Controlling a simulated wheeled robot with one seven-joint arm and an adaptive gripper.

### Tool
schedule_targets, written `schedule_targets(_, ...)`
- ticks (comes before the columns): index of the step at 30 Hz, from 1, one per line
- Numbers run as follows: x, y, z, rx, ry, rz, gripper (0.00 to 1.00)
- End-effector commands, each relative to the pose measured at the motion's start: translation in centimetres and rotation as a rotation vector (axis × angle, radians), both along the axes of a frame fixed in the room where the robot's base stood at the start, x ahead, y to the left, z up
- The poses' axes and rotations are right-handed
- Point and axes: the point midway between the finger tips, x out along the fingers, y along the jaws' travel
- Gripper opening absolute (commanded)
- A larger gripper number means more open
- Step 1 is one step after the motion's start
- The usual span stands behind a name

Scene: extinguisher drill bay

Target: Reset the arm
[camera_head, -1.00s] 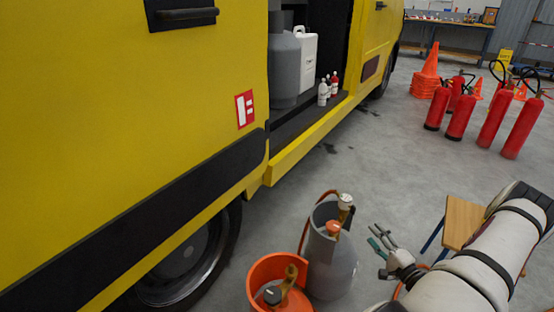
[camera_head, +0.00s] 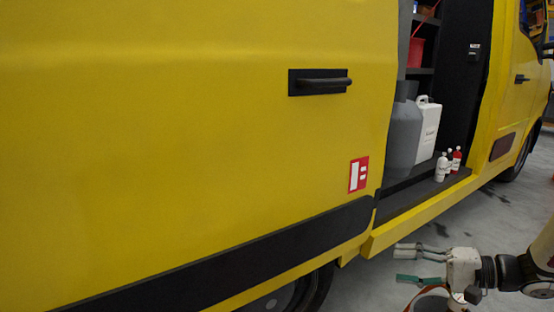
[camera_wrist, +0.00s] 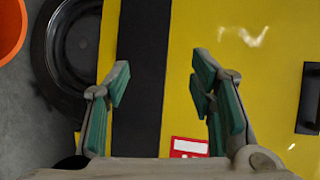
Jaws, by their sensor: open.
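My gripper (camera_head: 408,263) is at the lower right of the head view, in front of the yellow van (camera_head: 190,150). Its two fingers, with green pads, are apart and point left, and nothing is between them. My arm comes in from the right edge. In the wrist view my gripper (camera_wrist: 160,85) is also open, with the van's side and its black trim strip (camera_wrist: 138,60) behind the fingers. I cannot tell the exact distance from the fingers to the van.
The van's open side door bay holds a grey cylinder (camera_head: 403,135), a white canister (camera_head: 428,132) and small bottles (camera_head: 442,168). A wheel (camera_wrist: 75,50) and the edge of an orange tub (camera_wrist: 10,30) show in the wrist view. Grey floor (camera_head: 490,215) is clear along the van's right side.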

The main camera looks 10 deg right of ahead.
Motion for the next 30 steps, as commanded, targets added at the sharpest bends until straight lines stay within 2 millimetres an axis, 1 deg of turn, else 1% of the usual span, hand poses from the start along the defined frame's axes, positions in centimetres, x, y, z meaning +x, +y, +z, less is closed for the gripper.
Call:
schedule_targets(1,-0.2,2.2,1.6,-0.032,0.023,0.07,0.5)
schedule_targets(3,-1.0,4.9,3.1,-0.07,0.068,0.154,0.5)
schedule_targets(5,-1.9,7.2,4.4,-0.105,0.105,0.223,0.5)
schedule_targets(6,-2.5,8.6,5.1,-0.133,0.129,0.266,0.5)
schedule_targets(9,-4.5,11.8,6.8,-0.208,0.19,0.366,0.5)
schedule_targets(11,-5.8,13.6,7.7,-0.259,0.224,0.421,0.5)
schedule_targets(12,-6.8,14.6,8.2,-0.294,0.246,0.454,0.5)
schedule_targets(14,-8.3,16.1,8.9,-0.349,0.278,0.5,0.5)
schedule_targets(15,-9.3,17.0,9.4,-0.388,0.299,0.529,0.5)
schedule_targets(18,-12.0,18.8,10.3,-0.491,0.343,0.587,0.5)
schedule_targets(21,-14.8,20.1,10.9,-0.602,0.379,0.633,0.5)
schedule_targets(25,-18.3,21.0,11.5,-0.75,0.413,0.669,0.5)
schedule_targets(30,-22.5,21.1,11.9,-0.947,0.426,0.674,0.5)
